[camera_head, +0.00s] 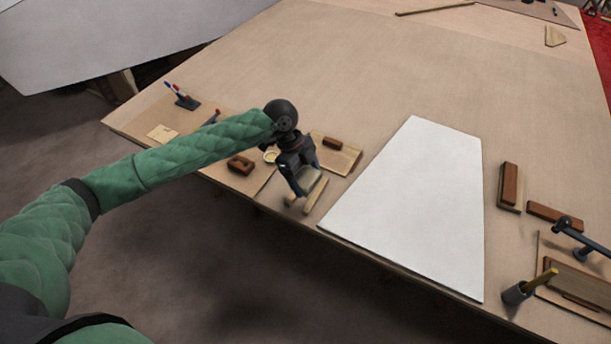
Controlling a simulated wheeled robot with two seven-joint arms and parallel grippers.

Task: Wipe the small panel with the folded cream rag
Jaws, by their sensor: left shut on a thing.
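The small panel (415,210) is a flat white four-sided sheet, narrower at the back, lying on the wooden table near its front edge. My left gripper (304,184) points down near the table's front edge, to the left of the panel and apart from it. It is shut on a small pale folded piece, the cream rag (312,179), partly hidden by the fingers. I cannot tell whether the rag touches the table. My right gripper is not in view.
Left of the panel lie brown blocks (240,165), a pale card (162,133) and a dark pen holder (186,102). To its right are reddish blocks (509,184), a dark cup with a yellow handle (517,293) and a black tool (579,240). The table (360,70) behind is mostly clear.

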